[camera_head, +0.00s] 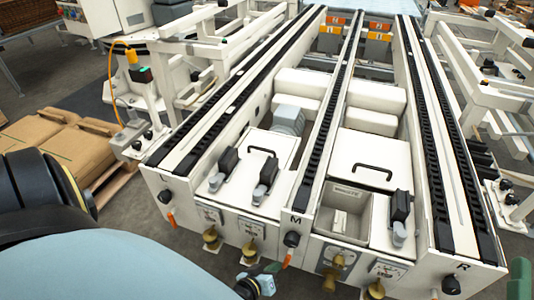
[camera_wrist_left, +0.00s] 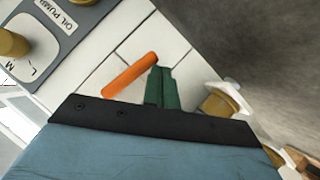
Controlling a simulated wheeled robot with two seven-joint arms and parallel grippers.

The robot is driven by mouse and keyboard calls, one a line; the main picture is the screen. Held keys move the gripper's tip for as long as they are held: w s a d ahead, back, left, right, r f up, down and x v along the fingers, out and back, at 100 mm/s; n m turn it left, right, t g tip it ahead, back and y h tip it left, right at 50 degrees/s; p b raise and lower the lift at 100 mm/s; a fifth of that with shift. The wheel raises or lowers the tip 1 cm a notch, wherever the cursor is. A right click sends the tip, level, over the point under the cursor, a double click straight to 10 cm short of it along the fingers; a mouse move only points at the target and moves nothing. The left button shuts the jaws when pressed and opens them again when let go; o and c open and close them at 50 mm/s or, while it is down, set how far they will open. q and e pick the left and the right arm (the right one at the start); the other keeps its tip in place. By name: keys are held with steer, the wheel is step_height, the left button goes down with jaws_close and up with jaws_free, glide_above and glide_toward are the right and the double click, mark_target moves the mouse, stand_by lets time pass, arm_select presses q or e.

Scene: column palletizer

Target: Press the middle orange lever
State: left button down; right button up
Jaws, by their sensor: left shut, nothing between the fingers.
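The middle orange lever (camera_head: 288,258) hangs below a black knob under the letter M on the conveyor's front face. In the left wrist view the orange lever (camera_wrist_left: 131,75) lies slanted just beside my green fingertips. My left gripper (camera_head: 273,269) is shut and empty, close to the lever's lower end in the head view. It also shows in the left wrist view (camera_wrist_left: 161,86), where its fingers slightly overlap the lever's upper end; whether they touch cannot be told. A green fingertip of my right gripper (camera_head: 520,279) shows at the right edge; its jaws cannot be made out.
Another orange lever (camera_head: 172,218) hangs at the left corner of the front face. Brass valves (camera_head: 249,247) stick out beside the middle lever. A brass fitting (camera_wrist_left: 221,104) is right of my fingers in the wrist view. Cardboard boxes (camera_head: 65,145) lie on a pallet at left.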

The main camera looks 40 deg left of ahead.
arm_select(q)
steer(key=shift+d+f, duration=0.15)
steer(key=shift+d, duration=0.1)
stand_by(0.5)
arm_select(e)
step_height(320, 180, down, 12)
steer(key=s+d+g+h+p, duration=0.1)
steer(key=d+g+h+p, duration=0.2)
steer(key=g, duration=0.5)
arm_select(q)
step_height(320, 180, up, 10)
steer(key=p, duration=0.4)
arm_select(e)
steer(key=s+d+f+m+g+h, duration=0.1)
steer(key=s+d+f+g+h, duration=0.1)
steer(key=s+d+f+g, duration=0.3)
steer(key=s+f+g, duration=0.4)
steer(key=s, duration=0.2)
steer(key=shift+s+h, duration=0.3)
steer(key=shift+h, duration=0.1)
steer(key=shift+d, duration=0.1)
